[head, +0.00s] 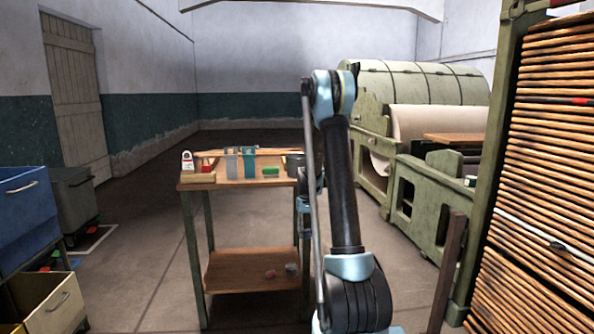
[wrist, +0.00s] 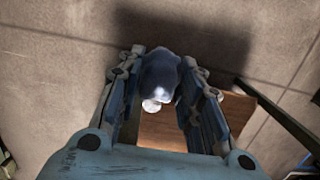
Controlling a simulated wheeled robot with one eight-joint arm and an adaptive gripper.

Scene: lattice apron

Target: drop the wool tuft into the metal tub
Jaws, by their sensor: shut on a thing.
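My gripper (wrist: 162,90) is shut on a blue-grey, rounded lump, which looks like the wool tuft (wrist: 162,72), in the wrist view. A small pale round patch shows at the lump's lower edge; I cannot tell whether it is part of it. In the head view the gripper is mostly hidden behind my arm, near the right end of the workbench, and the tuft cannot be made out. The metal tub (head: 294,163) is a dark grey vessel at the right end of the bench top, partly covered by my arm. It is not recognisable in the wrist view.
The wooden bench (head: 230,182) also carries grey and teal containers (head: 248,160), a green block (head: 270,172) and a red-and-white item (head: 187,161). Small objects lie on its lower shelf (head: 240,275). A green machine (head: 430,90) and a slatted rack (head: 545,170) stand right; bins (head: 30,215) stand left.

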